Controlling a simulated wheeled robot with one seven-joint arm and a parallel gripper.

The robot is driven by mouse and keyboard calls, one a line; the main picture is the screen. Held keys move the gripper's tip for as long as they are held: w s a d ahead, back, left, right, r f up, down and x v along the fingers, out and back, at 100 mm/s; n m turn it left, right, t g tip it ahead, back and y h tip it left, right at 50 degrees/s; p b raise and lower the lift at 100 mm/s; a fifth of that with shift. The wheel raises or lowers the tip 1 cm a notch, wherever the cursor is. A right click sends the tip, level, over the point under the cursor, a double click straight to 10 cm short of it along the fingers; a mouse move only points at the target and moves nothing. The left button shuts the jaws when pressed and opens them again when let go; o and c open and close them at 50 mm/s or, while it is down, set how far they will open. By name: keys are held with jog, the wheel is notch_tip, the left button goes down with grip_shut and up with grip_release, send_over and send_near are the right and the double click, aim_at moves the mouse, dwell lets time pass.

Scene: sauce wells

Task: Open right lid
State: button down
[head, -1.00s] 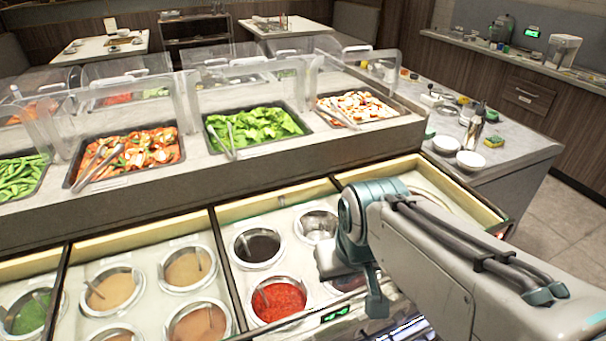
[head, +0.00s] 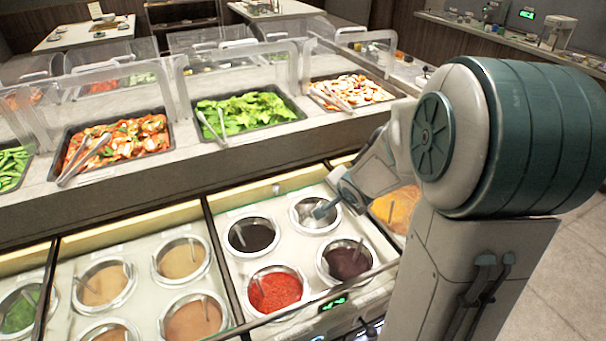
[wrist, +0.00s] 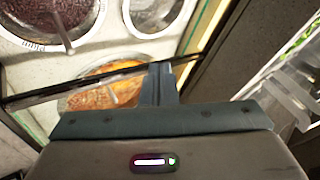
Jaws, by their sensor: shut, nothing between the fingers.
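My gripper (head: 320,212) is shut and empty, its teal fingertips showing over the back right well of the right-centre section. In the wrist view its fingers (wrist: 158,85) are together beside a dark bar (wrist: 85,85); I cannot tell whether they touch it. The counter's right part holds sunken wells under what looks like clear glass; I cannot tell the right lid's outline or whether it is raised. A well of orange food (head: 398,208) at the far right is partly hidden by my arm, and shows beyond the bar in the wrist view (wrist: 125,90).
Wells of red sauce (head: 277,292), dark sauce (head: 254,236) and purple-brown sauce (head: 347,260) lie near my gripper. A raised ledge with food trays and clear guards (head: 235,75) stands behind. A small green display (head: 333,303) is on the front edge.

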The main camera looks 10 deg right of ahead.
jog(key=w+a+f+m+y+b, duration=0.1)
jog(key=w+f+b, duration=0.2)
jog(key=w+f, duration=0.2)
jog(key=w+a+f+m+t+y+b, duration=0.1)
jog(key=w+a+f+m+b, duration=0.1)
jog(key=w, duration=0.7)
notch_tip(320, 180, down, 3)
jog(key=shift+w+r+y+b, duration=0.15)
jog(key=shift+w+y+b, duration=0.1)
jog(key=shift+y+b, duration=0.2)
jog(key=shift+a, duration=0.1)
